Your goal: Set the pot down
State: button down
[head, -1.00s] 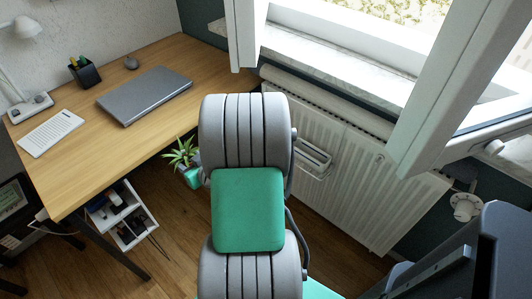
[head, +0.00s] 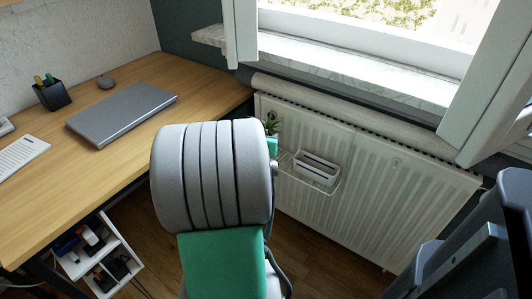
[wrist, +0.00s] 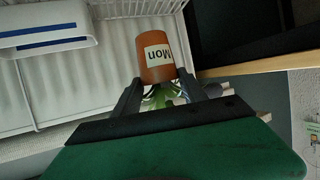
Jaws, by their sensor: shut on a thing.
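My gripper (wrist: 160,84) is shut on the pot. In the head view only the plant's leaves (head: 271,122) rise above the teal hand, in front of the white radiator; the orange pot is hidden there. My large grey arm hides much of the space below. The pot is held in the air, with the radiator behind it.
A wire shelf (head: 330,190) on the radiator (head: 385,195) holds a white slotted box (head: 317,168) right of the plant. The wooden desk (head: 120,135) with a laptop (head: 122,113) is left. An open window frame (head: 495,90) juts in at right. A drawer unit (head: 120,262) stands below the desk.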

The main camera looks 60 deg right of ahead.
jog(key=w+d+f+b, duration=0.1)
jog(key=f, duration=0.2)
jog(key=w+d+f+b, duration=0.1)
jog(key=f, duration=0.2)
jog(key=w+d+f+b, duration=0.1)
jog(key=d+f, duration=0.1)
jog(key=f, duration=0.1)
jog(key=shift+f, duration=0.1)
jog(key=c, duration=0.6)
grip_release()
jog(key=shift+s, duration=0.1)
jog(key=shift+c, duration=0.2)
